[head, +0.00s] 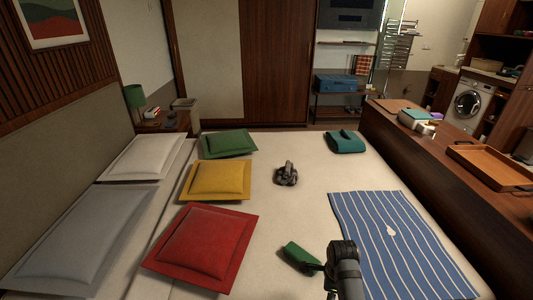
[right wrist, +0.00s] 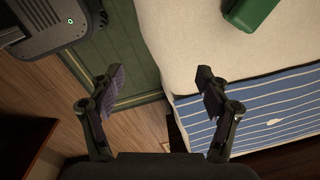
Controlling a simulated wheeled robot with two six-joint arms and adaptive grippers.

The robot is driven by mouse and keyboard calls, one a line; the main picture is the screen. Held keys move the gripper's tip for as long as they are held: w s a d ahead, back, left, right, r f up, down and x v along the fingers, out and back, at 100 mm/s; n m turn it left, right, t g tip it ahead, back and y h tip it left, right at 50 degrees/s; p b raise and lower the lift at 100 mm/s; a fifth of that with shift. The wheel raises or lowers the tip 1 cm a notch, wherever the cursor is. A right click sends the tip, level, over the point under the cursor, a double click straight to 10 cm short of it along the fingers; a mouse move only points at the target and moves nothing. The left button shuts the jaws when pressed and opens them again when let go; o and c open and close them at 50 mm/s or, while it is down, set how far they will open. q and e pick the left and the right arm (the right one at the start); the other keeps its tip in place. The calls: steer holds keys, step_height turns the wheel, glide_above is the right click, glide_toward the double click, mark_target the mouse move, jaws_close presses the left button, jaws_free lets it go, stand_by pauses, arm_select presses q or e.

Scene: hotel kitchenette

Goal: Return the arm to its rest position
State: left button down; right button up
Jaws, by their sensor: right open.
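My right arm (head: 346,270) comes into the head view at the bottom, over the near part of the bed. In the right wrist view, my right gripper (right wrist: 161,90) has its two fingers spread wide apart, with nothing between them. It hangs over the edge of the bed, where the wooden floor shows below. A green box (head: 301,253) lies on the bed just left of the arm; it also shows at the top of the right wrist view (right wrist: 250,14). My left gripper is not in view.
The bed (head: 310,205) carries a striped blue cloth (head: 385,235), a dark grey object (head: 287,174), a folded teal item (head: 346,142) and red (head: 205,245), yellow (head: 217,180) and green (head: 229,144) cushions. A wooden counter (head: 440,185) with a tray (head: 490,165) runs along the right.

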steer(key=s+d+r+n+t, duration=0.1)
steer(key=s+d+r+n, duration=0.2)
steer(key=s+n, duration=0.6)
steer(key=s+d+r+n+t, duration=0.25)
steer(key=s+n, duration=0.35)
steer(key=n, duration=0.7)
steer(key=s+d+f+g+p, duration=0.1)
steer(key=s+f, duration=0.1)
steer(key=f, duration=1)
steer(key=s+d+f+g+p, duration=0.1)
steer(key=d+f, duration=0.1)
steer(key=f, duration=1.1)
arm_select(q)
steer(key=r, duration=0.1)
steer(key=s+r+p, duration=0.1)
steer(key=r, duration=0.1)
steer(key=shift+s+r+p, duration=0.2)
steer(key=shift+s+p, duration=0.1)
arm_select(e)
steer(key=s+f+g, duration=0.1)
steer(key=s+f, duration=1.2)
steer(key=s, duration=0.5)
steer(key=shift+d+h, duration=0.3)
steer(key=shift+f, duration=0.1)
